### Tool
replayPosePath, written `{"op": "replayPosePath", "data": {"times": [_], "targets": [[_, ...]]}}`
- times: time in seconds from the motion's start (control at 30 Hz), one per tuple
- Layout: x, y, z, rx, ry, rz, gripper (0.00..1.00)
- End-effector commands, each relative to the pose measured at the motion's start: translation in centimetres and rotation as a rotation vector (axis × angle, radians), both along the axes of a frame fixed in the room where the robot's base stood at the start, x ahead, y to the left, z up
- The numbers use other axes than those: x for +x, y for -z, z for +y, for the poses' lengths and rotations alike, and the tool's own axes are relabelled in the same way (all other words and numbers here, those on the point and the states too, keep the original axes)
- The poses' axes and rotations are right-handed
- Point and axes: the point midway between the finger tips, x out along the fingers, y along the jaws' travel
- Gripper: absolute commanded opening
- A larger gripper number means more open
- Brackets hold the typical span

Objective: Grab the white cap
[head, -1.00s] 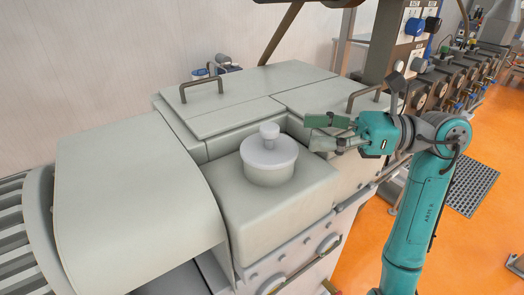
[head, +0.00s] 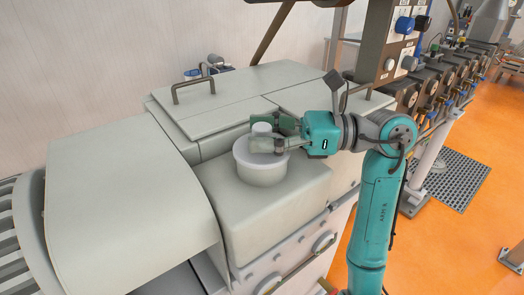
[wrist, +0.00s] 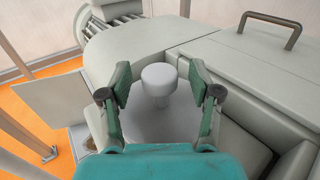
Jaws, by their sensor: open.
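The white cap (head: 260,170) is a round lid with a knob on top, sitting on the grey machine block. Its knob (wrist: 159,80) shows upright in the wrist view, between the two fingers. My gripper (head: 268,134) is open at the knob's height, one finger on each side of it. In the wrist view my gripper (wrist: 161,88) shows a gap between each finger and the knob. The near finger hides part of the knob and the cap's rim in the head view.
The grey machine cover (head: 120,195) curves up on the left. Flat lids with a handle (head: 195,87) lie behind the cap. Valves and a control panel (head: 410,35) are at the right.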

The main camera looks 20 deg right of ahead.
Motion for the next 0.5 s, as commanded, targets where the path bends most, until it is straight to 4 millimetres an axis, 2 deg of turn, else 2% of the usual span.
{"op": "replayPosePath", "data": {"times": [0.03,0.2,0.3,0.5], "targets": [[0.0,0.0,-0.01,0.0,0.0,0.0,0.63],[0.0,0.0,-0.02,0.0,0.0,0.0,0.2],[0.0,0.0,-0.02,0.0,0.0,0.0,0.0],[0.0,-0.01,-0.03,0.0,0.0,0.0,0.0]]}}
